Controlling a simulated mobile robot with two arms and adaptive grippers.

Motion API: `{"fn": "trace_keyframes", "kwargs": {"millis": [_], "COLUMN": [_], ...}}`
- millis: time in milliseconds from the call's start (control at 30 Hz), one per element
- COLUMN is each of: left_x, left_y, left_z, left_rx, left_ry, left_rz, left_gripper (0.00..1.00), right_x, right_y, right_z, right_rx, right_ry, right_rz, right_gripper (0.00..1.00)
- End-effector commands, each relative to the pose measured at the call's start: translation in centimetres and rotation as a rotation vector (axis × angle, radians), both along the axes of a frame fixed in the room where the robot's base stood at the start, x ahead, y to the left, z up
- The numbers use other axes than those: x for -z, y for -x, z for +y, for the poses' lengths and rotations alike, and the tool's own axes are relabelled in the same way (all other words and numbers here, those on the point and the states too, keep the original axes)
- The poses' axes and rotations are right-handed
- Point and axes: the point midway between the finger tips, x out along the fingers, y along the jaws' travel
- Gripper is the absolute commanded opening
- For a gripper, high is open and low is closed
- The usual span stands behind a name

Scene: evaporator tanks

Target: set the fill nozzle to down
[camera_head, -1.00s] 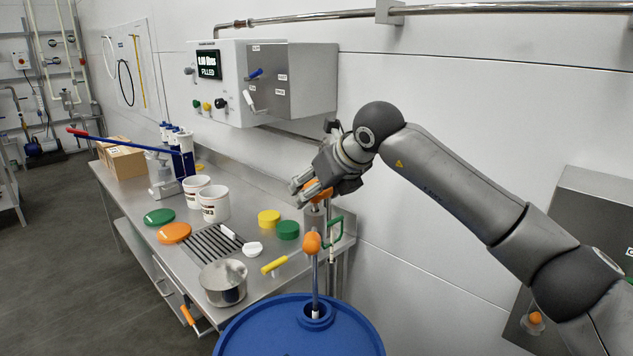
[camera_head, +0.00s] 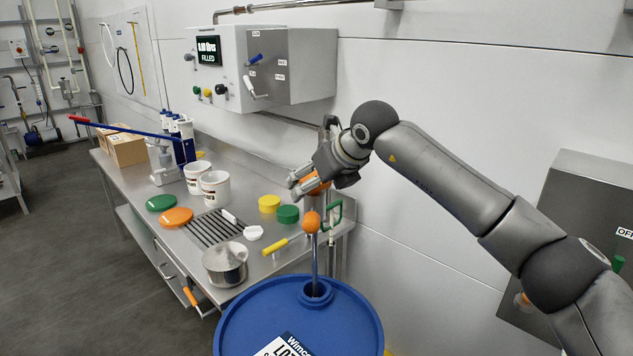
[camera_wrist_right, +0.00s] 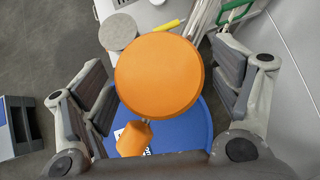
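A wall-mounted filler box (camera_head: 228,45) hangs above the bench with a lit display. My right gripper (camera_head: 303,184) is well below and right of the box, at an orange knob (camera_head: 319,182) above a blue drum. In the right wrist view my right gripper (camera_wrist_right: 165,90) is open, its fingers on either side of the knob (camera_wrist_right: 158,75). My left gripper is not in view.
The blue drum (camera_head: 260,318) stands in front, with a metal rod rising from it. The steel bench (camera_head: 140,200) carries white buckets (camera_head: 214,190), coloured lids, a pot (camera_head: 225,265) and cardboard boxes. A grey wall cabinet (camera_head: 585,215) is at right. Open floor lies left.

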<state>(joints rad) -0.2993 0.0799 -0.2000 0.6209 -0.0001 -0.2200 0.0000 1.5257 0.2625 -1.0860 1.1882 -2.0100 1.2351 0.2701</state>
Motion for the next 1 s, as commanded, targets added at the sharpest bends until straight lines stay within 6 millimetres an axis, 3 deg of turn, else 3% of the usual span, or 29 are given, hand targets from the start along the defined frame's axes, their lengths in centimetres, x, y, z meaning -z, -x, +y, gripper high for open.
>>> {"fn": "trace_keyframes", "kwargs": {"millis": [367, 800, 1000], "left_x": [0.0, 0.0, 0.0], "left_y": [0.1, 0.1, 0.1], "left_z": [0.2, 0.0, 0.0], "left_rx": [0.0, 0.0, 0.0], "left_ry": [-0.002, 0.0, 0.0], "left_rz": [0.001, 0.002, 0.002], "left_gripper": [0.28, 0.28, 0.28], "right_x": [-1.2, -7.2, -8.5], "right_y": [0.6, 5.7, 6.9], "right_z": [-0.5, -3.9, -4.6], "right_rx": [0.001, 0.001, 0.001], "right_ry": [-0.004, 0.0, -0.002], "right_rz": [-0.006, -0.006, -0.003], "right_gripper": [0.84, 0.84, 0.84]}}
